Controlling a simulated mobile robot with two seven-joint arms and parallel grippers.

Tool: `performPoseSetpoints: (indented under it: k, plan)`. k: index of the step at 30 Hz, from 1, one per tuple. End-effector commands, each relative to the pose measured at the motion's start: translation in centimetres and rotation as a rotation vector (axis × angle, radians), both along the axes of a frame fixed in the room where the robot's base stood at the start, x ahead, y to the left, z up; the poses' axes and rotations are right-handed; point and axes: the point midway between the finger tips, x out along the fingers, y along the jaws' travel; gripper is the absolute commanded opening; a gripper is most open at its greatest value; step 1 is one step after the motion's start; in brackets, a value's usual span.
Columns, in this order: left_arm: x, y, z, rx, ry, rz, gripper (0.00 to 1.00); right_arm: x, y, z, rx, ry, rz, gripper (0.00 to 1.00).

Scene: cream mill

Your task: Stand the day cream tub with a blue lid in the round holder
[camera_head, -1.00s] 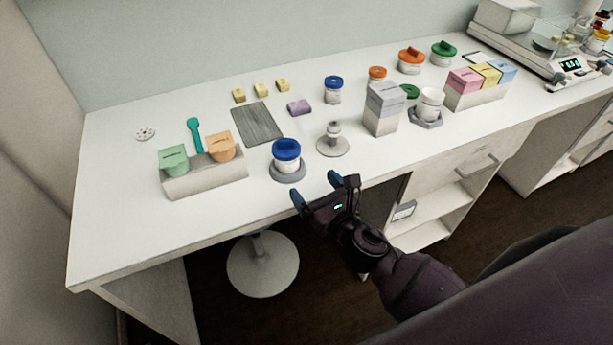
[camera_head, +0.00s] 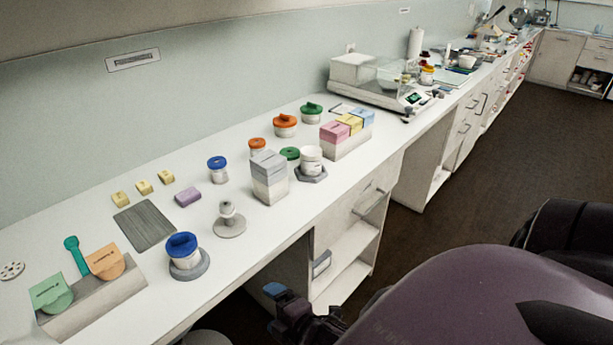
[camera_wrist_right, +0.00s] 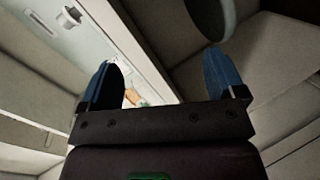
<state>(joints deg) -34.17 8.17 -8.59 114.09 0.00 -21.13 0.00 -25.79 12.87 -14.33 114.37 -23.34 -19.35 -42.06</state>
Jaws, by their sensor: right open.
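A white tub with a blue lid (camera_head: 182,244) stands upright in the round grey holder (camera_head: 190,271) near the front edge of the table. A smaller white tub with a blue lid (camera_head: 217,168) stands farther back. The labels are too small to read. My right gripper (camera_head: 276,309) is below and in front of the table edge, well clear of the tub and holder. In the right wrist view, its blue fingers (camera_wrist_right: 162,82) are apart with nothing between them. My left gripper is not in view.
A small stand with a knob (camera_head: 229,220) is right of the holder. A grey box (camera_head: 268,178) and a white cup on a hexagonal base (camera_head: 311,160) stand farther right. A block with green and orange pieces (camera_head: 92,305) is left. An open shelf unit (camera_head: 340,270) is under the table.

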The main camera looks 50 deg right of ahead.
Motion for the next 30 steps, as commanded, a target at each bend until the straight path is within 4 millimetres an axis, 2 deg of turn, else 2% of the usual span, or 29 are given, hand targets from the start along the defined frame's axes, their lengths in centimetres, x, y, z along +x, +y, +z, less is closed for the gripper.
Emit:
performPoseSetpoints:
  k: [3, 6, 12, 17, 30]
  plan:
    - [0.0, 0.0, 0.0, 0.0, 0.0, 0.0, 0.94, -2.3, -1.0, -1.9, 0.354, 0.073, -0.164, 0.89]
    - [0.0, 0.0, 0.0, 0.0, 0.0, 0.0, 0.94, -4.0, -1.6, -3.2, 0.623, 0.117, -0.299, 0.89]
    - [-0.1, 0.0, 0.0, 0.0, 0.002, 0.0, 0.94, -6.3, -2.4, -4.7, 0.983, 0.161, -0.494, 0.89]
    - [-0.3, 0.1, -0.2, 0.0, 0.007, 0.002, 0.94, -6.9, -2.5, -5.0, 1.079, 0.17, -0.549, 0.89]
    - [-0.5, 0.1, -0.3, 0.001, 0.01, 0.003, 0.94, -6.9, -2.5, -5.0, 1.081, 0.17, -0.549, 0.89]
